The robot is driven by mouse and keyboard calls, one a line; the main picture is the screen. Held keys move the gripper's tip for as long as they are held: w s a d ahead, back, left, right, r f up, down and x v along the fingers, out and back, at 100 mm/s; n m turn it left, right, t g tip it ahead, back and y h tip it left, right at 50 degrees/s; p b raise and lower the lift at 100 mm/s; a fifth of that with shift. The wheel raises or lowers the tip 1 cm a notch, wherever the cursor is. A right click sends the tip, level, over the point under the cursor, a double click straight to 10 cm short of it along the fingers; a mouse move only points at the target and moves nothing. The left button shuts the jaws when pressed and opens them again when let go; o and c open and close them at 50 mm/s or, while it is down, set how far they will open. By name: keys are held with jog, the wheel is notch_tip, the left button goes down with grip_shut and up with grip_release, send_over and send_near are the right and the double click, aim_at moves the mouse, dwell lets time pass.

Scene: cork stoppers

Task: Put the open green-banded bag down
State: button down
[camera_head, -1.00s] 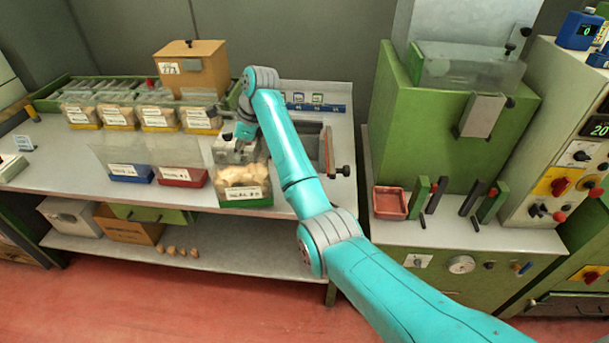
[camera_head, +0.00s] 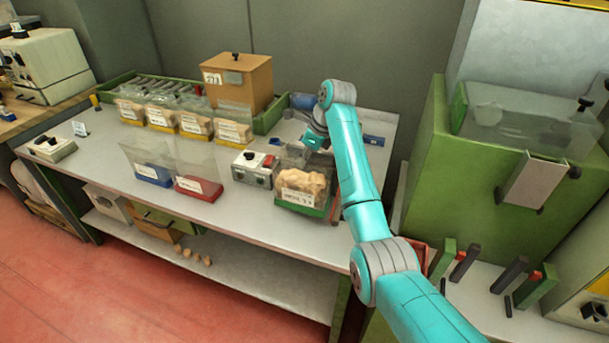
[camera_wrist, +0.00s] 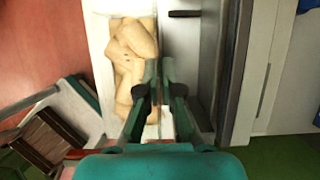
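The open green-banded bag (camera_head: 302,181) is clear, with pale cork stoppers inside, a white label and a green band at its base. It appears upright over the right part of the bench top (camera_head: 240,218); I cannot tell whether its base touches the bench. My gripper (camera_head: 312,142) is at the bag's top, pointing down. In the wrist view my gripper's fingers (camera_wrist: 160,96) are close together at the bag's edge, apparently pinching its wall. The stoppers (camera_wrist: 130,55) show left of the fingers. The exact contact is hard to see.
The blue-banded bag (camera_head: 152,174) and red-banded bag (camera_head: 198,187) stand farther left. Yellow-banded bags (camera_head: 195,124) and a brown box (camera_head: 238,82) are behind. A green machine (camera_head: 500,170) rises at right.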

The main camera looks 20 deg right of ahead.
aim_at(302, 172)
jog(key=shift+a+f, duration=0.1)
jog(key=shift+f, duration=2.35)
jog(key=c, duration=1.3)
grip_release()
jog(key=shift+f, duration=0.1)
